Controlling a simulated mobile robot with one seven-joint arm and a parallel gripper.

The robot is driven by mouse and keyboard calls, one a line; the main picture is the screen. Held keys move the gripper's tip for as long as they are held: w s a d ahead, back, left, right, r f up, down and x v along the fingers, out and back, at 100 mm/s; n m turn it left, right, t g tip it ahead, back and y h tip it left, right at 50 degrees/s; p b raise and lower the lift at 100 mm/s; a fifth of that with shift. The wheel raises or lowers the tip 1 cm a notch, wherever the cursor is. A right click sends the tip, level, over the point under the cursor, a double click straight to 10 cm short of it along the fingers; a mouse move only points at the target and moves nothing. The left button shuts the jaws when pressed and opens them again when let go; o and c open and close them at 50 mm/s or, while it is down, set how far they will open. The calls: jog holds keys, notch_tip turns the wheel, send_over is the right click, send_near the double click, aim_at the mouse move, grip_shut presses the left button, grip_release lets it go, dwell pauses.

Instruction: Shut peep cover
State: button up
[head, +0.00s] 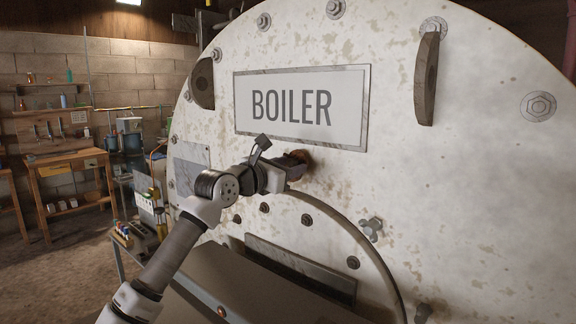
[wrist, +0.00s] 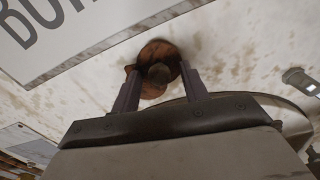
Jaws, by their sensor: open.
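The peep cover (wrist: 160,53) is a small rusty, orange-brown round piece on the boiler's pale front plate, just below the BOILER sign. A dark round spot shows near its middle, and a smaller rusty lobe lies below it. I cannot tell how far the cover is swung aside. My gripper (wrist: 160,80) is open, with one finger on each side of the rusty piece's lower part; whether they touch it is unclear. In the head view my gripper (head: 296,163) reaches the plate and hides most of the cover.
The BOILER sign (head: 301,106) sits just above my gripper. Bolts and a curved door rim (head: 345,222) lie below. A bracket (head: 427,79) juts out at upper right. A wooden workbench (head: 70,160) and shelves stand far left, with open floor before them.

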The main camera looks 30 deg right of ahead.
grip_shut()
jog(key=shift+f, duration=0.1)
jog(key=shift+w+a+f+m+b, duration=0.2)
jog(key=shift+w+f+m+b, duration=0.6)
jog(key=shift+m, duration=1.9)
jog(key=shift+w+a+f+m+b, duration=0.1)
jog(key=shift+w+a+m+b, duration=0.25)
jog(key=shift+m+b, duration=1.65)
jog(key=shift+w+a+f+m+b, duration=0.1)
jog(key=shift+w+f+m+b, duration=0.4)
jog(key=shift+m, duration=2.9)
jog(key=shift+w+r, duration=0.15)
jog(key=shift+r, duration=0.05)
grip_release()
